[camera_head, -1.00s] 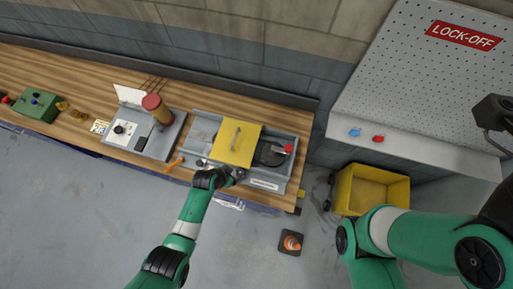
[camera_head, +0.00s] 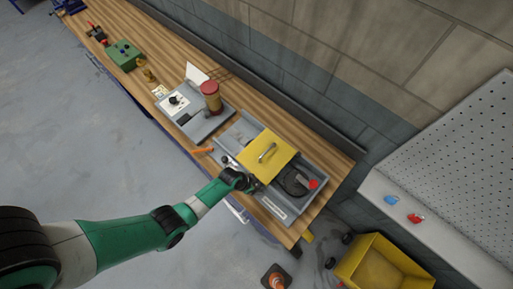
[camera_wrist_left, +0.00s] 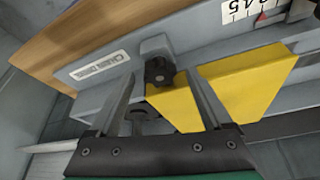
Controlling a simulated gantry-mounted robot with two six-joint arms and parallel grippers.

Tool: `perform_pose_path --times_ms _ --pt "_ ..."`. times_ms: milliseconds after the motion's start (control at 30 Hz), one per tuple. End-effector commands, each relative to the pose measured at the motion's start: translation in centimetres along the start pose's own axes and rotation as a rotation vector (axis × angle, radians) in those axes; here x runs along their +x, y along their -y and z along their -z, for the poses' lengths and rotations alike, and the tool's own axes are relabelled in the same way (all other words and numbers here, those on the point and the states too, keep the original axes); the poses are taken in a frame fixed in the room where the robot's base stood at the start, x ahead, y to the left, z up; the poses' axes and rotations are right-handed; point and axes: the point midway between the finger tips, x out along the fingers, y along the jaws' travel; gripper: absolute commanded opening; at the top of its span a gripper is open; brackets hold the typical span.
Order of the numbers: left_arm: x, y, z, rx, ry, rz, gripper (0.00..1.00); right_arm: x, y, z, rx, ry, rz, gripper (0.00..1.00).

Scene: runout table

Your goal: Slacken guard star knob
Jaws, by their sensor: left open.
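The dark star knob (camera_wrist_left: 158,71) shows in the left wrist view, on a grey mount beside the yellow guard (camera_wrist_left: 245,85). My left gripper (camera_wrist_left: 159,80) is open, its two fingers on either side of the knob in the picture; I cannot tell whether they touch it. In the head view the yellow guard (camera_head: 268,152), with a handle on top, covers part of the grey machine (camera_head: 277,206). My left gripper (camera_head: 252,186) is at the guard's near edge and hides the knob there. My right gripper is out of view.
A red knob (camera_head: 313,184) sits on the machine's right end. A grey control unit with a red-topped cylinder (camera_head: 211,97) stands to the left on the wooden bench (camera_head: 165,38). An orange tool (camera_head: 203,150) lies near the front edge. A yellow bin (camera_head: 372,265) stands at lower right.

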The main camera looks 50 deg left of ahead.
Motion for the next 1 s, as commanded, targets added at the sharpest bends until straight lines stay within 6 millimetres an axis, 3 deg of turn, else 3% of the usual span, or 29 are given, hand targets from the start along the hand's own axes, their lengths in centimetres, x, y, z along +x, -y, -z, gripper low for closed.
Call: perform_pose_path --times_ms 67,500,733,1000 --pt "-0.04 -0.01 0.02 0.0 0.0 0.0 0.81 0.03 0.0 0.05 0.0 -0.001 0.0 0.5" --pt "-0.04 -0.02 0.02 0.001 0.0 0.0 0.02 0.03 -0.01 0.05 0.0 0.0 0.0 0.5" --pt "-0.08 -0.12 0.01 -0.046 0.003 0.02 0.0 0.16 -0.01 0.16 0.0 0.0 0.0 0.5" --pt "0.04 -0.42 0.02 -0.277 0.003 0.116 0.0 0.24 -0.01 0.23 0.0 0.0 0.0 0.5"
